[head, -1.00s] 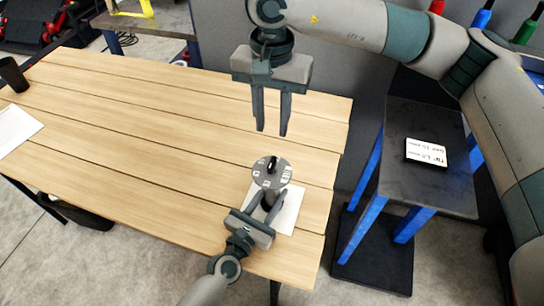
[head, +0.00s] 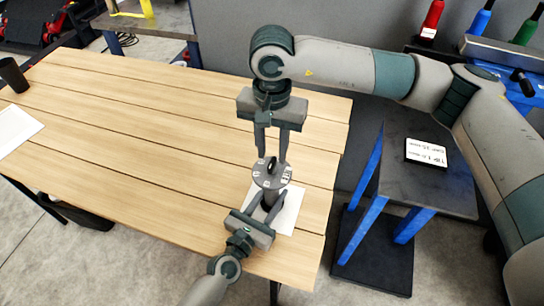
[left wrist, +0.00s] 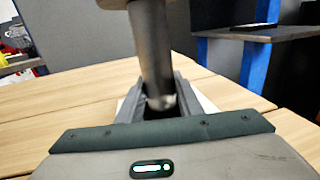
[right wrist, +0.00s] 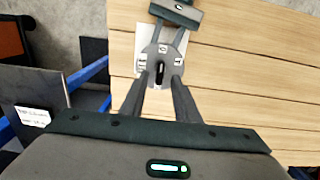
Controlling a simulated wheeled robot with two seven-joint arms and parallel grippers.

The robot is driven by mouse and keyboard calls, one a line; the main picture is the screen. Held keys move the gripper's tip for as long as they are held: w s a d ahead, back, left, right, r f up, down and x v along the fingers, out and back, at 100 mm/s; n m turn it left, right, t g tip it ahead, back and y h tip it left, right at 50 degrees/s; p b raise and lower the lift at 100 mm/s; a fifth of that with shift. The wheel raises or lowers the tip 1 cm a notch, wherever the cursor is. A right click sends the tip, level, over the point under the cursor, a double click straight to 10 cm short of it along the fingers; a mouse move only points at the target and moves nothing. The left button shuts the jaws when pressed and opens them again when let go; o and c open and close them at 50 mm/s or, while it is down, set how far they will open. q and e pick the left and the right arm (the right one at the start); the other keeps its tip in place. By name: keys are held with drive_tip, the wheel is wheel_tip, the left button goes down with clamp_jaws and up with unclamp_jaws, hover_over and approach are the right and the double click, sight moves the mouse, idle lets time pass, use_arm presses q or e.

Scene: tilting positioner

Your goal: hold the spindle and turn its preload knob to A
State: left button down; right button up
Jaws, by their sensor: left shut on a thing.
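The spindle is a grey upright post (left wrist: 153,45) topped by a round disc (head: 266,183) with small white labels, too small to read. A black preload knob (head: 272,165) stands at the disc's centre; it also shows in the right wrist view (right wrist: 160,72). My left gripper (head: 266,207) is shut on the spindle's post, below the disc. My right gripper (head: 272,157) points down, open and empty, with its fingertips close to the disc and knob. Whether they touch anything I cannot tell. The spindle's foot is hidden behind my left gripper.
The spindle stands near the wooden table's (head: 150,140) right end, over a white sheet (head: 289,212). Another sheet (head: 15,128) and a dark cup (head: 12,75) lie far left. A dark side stand (head: 400,180) with a printed card (head: 426,152) is at right. Most of the tabletop is clear.

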sight(272, 162)
drive_tip(key=shift+f, duration=1.65)
drive_tip(key=shift+c, duration=0.6)
clamp_jaws()
drive_tip(key=shift+m, duration=0.4)
drive_tip(key=m, duration=1.1)
